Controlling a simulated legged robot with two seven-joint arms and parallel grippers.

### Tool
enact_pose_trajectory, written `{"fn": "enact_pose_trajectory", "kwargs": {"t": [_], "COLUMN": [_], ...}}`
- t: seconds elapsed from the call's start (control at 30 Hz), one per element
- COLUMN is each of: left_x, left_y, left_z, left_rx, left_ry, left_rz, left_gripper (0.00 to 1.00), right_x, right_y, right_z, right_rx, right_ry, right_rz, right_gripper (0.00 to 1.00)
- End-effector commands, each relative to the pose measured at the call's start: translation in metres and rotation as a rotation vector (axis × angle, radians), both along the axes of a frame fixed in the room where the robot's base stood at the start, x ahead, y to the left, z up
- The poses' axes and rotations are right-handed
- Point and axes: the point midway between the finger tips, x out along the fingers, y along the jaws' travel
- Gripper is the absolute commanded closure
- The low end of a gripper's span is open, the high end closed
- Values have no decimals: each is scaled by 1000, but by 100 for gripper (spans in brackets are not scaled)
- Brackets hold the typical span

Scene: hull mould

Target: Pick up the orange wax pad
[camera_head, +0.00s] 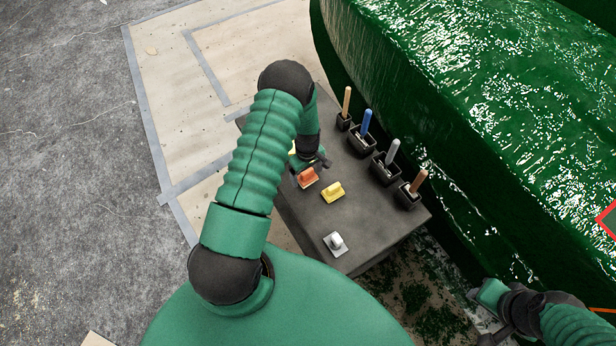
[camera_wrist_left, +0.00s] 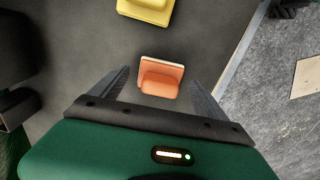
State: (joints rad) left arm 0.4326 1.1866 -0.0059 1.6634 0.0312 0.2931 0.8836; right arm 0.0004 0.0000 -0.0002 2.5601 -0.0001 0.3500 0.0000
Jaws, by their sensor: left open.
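The orange wax pad (camera_head: 307,178) lies on the dark table, with a raised orange grip on a paler base. My left gripper (camera_head: 310,169) is right at it, coming down from above. In the left wrist view the orange pad (camera_wrist_left: 160,78) shows between the two spread fingers of my left gripper (camera_wrist_left: 160,82), with a gap on each side. The fingers are open and empty. I cannot tell how high the fingertips are above the table. My right gripper (camera_head: 482,312) is at the bottom right, away from the table; its jaws are unclear.
A yellow pad (camera_head: 332,191) lies close to the orange one, and a grey-white pad (camera_head: 336,243) lies nearer. Several black holders with handled tools, such as a blue-handled one (camera_head: 365,125), line the table's right side. The green hull mould (camera_head: 480,110) rises beyond them.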

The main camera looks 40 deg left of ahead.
Motion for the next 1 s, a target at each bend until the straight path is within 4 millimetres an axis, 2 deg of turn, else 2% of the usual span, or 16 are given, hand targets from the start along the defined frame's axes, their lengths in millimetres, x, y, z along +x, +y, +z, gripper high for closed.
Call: {"fn": "enact_pose_trajectory", "kwargs": {"t": [0.23,0.73,1.0], "left_x": [0,0,0], "left_y": [-3,-1,-1], "left_z": [-2,-3,-2], "left_rx": [6,3,5], "left_ry": [-1,-1,2], "left_rz": [0,0,1], "left_gripper": [15,80,82], "right_x": [0,0,0], "right_y": [0,0,0], "right_z": [0,0,-1], "right_rx": [0,0,0], "right_ry": [0,0,0], "right_rz": [1,1,1], "right_gripper": [64,64,64]}}
